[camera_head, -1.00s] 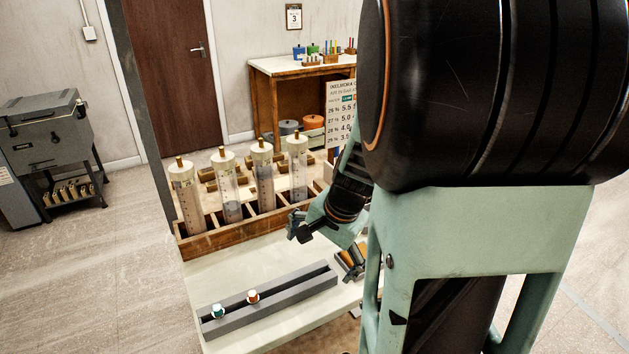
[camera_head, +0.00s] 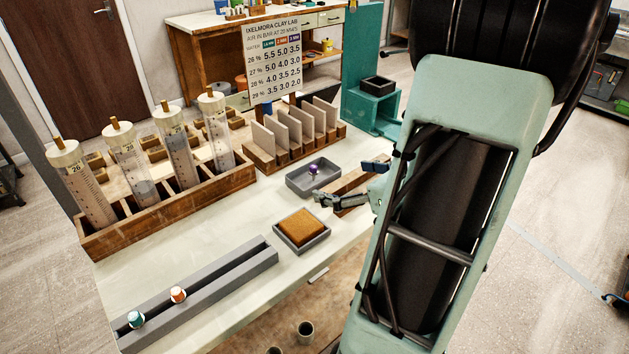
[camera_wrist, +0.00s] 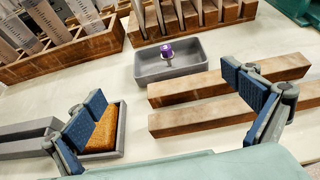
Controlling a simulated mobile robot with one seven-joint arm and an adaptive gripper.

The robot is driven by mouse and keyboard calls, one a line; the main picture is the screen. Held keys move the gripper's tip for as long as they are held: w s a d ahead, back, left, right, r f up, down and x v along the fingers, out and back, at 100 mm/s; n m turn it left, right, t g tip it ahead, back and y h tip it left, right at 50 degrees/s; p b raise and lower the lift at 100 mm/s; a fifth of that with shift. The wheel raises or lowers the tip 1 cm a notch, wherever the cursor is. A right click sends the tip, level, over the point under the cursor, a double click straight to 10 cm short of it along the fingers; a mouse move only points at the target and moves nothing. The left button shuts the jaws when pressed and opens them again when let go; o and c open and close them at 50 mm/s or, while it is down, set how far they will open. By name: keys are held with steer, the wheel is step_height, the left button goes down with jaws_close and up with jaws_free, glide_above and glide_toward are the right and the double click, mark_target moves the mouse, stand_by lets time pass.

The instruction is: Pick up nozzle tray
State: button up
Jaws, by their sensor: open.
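The nozzle tray looks to be a small grey rectangular tray (camera_head: 300,187) on the pale bench, with one purple-topped nozzle (camera_head: 314,169) standing in it. In the wrist view the grey tray (camera_wrist: 150,75) lies at upper centre, beyond the fingertips, with the purple nozzle (camera_wrist: 166,50) inside. My gripper (camera_head: 350,183) is open and empty, just right of the tray in the head view. In the wrist view my gripper (camera_wrist: 170,105) has its two blue-padded fingers wide apart, and the tray lies ahead of the gap. Neither finger visibly touches the tray.
Two wooden bars (camera_wrist: 205,115) lie close right of the tray, partly behind the right finger. A brown sponge (camera_head: 302,226) sits in a grey dish near the bench edge. A long grey rail (camera_head: 225,283) holds teal and orange nozzles. Wooden racks with cylinders and slabs stand behind.

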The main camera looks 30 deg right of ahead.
mark_target(316, 173)
steer(key=shift+d+f, duration=0.2)
steer(key=shift+d, duration=0.15)
steer(key=x, duration=1)
steer(key=shift+w+d+f+b, duration=0.15)
steer(key=shift+w+d+b, duration=0.05)
steer(key=shift+b, duration=0.2)
steer(key=c, duration=0.9)
steer(key=shift+o, duration=0.2)
